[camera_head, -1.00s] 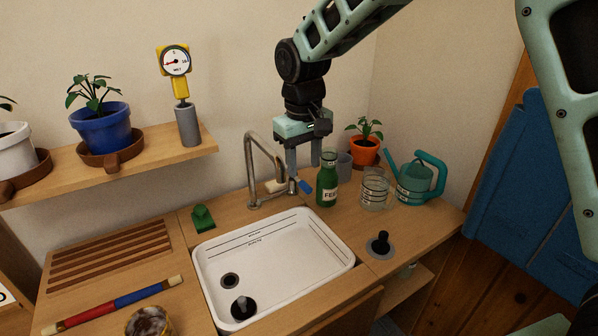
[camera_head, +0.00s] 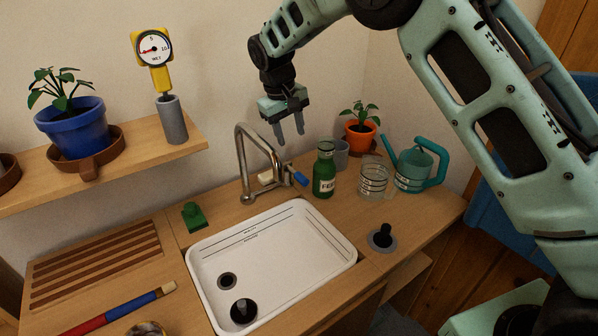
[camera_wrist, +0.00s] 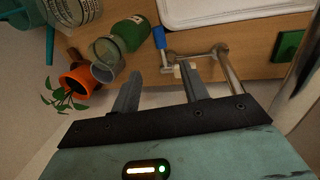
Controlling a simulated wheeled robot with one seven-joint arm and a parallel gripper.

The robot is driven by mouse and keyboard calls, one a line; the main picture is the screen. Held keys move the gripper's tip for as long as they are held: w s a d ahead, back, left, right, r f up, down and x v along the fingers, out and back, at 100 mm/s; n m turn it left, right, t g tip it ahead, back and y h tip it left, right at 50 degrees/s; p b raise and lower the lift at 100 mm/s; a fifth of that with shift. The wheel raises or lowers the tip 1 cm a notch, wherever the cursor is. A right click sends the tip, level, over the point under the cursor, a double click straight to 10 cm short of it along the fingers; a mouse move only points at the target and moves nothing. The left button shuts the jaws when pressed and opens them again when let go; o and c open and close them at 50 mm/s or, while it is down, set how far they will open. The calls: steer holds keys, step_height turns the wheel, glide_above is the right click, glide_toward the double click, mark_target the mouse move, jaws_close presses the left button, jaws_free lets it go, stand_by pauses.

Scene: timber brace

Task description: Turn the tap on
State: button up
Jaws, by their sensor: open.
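The tap is a bent metal spout (camera_head: 257,150) standing behind the white sink (camera_head: 207,317), with a blue lever (camera_head: 300,179) on its right side. In the wrist view the blue lever (camera_wrist: 159,38) and metal pipe (camera_wrist: 230,75) lie beyond my fingers. My gripper (camera_head: 290,141) is open and empty, pointing down above and behind the tap. In the wrist view my gripper's fingers (camera_wrist: 158,80) are apart, with the lever lying roughly between and past their tips. They appear clear of the lever.
A green block (camera_head: 193,216) sits left. A shelf (camera_head: 150,140) is at upper left.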

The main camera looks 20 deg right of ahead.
mark_target(300, 175)
steer(key=d+f, duration=0.1)
steer(key=f, duration=0.4)
steer(key=d+f+p, duration=0.1)
steer(key=f, duration=0.4)
steer(key=w+f+p, duration=0.1)
steer(key=f, duration=0.4)
steer(key=shift+d, duration=0.4)
jaws_close()
